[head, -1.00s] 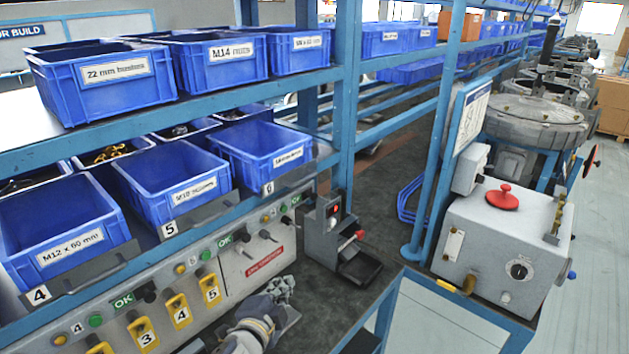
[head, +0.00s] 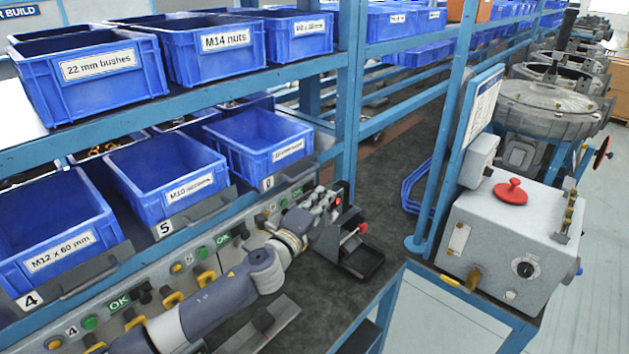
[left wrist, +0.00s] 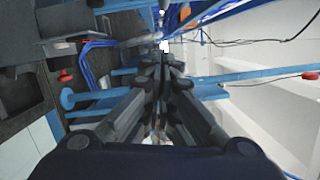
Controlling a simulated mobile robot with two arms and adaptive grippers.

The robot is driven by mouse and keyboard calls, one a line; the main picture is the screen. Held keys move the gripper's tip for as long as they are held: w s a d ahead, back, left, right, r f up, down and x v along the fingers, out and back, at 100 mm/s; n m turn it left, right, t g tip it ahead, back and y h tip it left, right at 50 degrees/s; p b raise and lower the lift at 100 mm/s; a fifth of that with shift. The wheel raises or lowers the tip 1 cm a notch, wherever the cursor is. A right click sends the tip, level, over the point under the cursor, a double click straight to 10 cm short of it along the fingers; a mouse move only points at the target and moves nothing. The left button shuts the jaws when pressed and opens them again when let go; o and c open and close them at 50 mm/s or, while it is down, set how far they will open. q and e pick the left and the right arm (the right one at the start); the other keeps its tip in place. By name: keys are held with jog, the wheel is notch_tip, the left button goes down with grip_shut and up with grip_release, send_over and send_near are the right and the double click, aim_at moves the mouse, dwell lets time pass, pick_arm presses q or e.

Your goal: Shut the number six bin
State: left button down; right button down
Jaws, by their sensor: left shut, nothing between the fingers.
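The number six bin (head: 262,163) is an open-topped blue bin on the lower shelf, at the right end of its row. The plate with the 6 (head: 267,183) is below its front. The bin stands forward of the bins behind it, level with its neighbours' line. My right gripper is not in view.
The number five bin (head: 168,172) and number four bin (head: 55,235) stand left of it. A blue post (head: 347,120) rises right of bin six. The fixture with a black tray (head: 357,262) stands on the dark bench. A grey control box (head: 495,245) is further right.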

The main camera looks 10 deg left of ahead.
aim_at(302, 177)
pick_arm(q)
jog(key=w, duration=0.1)
jog(key=w+a+p, duration=0.1)
jog(key=w, duration=0.1)
jog(key=w+a+r, duration=0.1)
jog(key=shift+w+a, duration=0.15)
jog(key=shift+w, duration=0.05)
jog(key=w+a, duration=0.1)
jog(key=w+a+b, duration=0.1)
jog(key=a, duration=0.1)
jog(key=shift+w+f, duration=0.1)
jog(key=shift+w+a, duration=0.2)
jog(key=shift+a, duration=0.05)
jog(key=shift+d, duration=0.1)
dwell(0.3)
